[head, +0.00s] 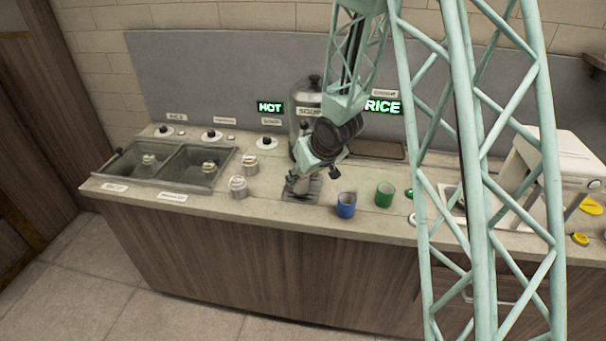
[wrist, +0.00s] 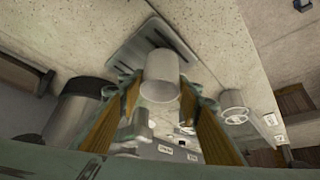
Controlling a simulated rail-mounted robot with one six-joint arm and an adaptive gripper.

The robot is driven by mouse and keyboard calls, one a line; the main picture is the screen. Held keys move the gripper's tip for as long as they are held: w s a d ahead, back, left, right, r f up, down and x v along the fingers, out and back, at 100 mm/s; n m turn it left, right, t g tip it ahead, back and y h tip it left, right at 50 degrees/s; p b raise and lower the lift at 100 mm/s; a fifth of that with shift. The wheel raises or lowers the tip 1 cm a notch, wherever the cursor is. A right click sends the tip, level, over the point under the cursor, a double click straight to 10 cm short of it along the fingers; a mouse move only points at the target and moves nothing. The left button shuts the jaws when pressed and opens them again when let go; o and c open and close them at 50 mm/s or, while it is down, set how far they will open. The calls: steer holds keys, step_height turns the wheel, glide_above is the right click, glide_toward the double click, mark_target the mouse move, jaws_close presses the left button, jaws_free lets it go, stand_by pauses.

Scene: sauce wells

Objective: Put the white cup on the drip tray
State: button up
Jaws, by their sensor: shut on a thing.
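The white cup (wrist: 162,78) shows in the wrist view between my gripper's (wrist: 160,92) two fingers, which are shut on it. The drip tray (wrist: 122,55) is a grey slotted plate on the counter, and the cup overlaps its edge in that view. I cannot tell whether the cup touches the tray. In the head view my gripper (head: 297,179) is low over the drip tray (head: 313,191), in front of the soup urn. The cup is mostly hidden there by my gripper.
A blue cup (head: 346,206) and a green cup (head: 384,195) stand right of the tray. Metal canisters (head: 238,188) and sunken wells (head: 200,167) are to the left. The soup urn (head: 302,118) stands close behind. The counter between canisters and tray is clear.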

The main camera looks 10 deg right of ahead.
steer(key=shift+w, duration=0.1)
steer(key=shift+w+d+p, duration=0.2)
steer(key=shift+w+d, duration=0.15)
steer(key=shift+w, duration=0.35)
steer(key=shift+w+d+p, duration=0.15)
steer(key=shift+w+d, duration=0.15)
steer(key=shift+w, duration=0.35)
steer(key=shift+w+f, duration=0.1)
steer(key=shift+f, duration=0.1)
steer(key=shift+f+b, duration=0.45)
steer(key=shift+f, duration=0.1)
steer(key=shift+f, duration=0.2)
steer(key=o, duration=0.9)
steer(key=shift+r, duration=0.3)
steer(key=shift+s+d+r, duration=0.15)
steer(key=shift+s+r, duration=0.15)
steer(key=shift+r, duration=0.2)
steer(key=shift+p+v, duration=2.05)
steer(key=shift+v, duration=3.3)
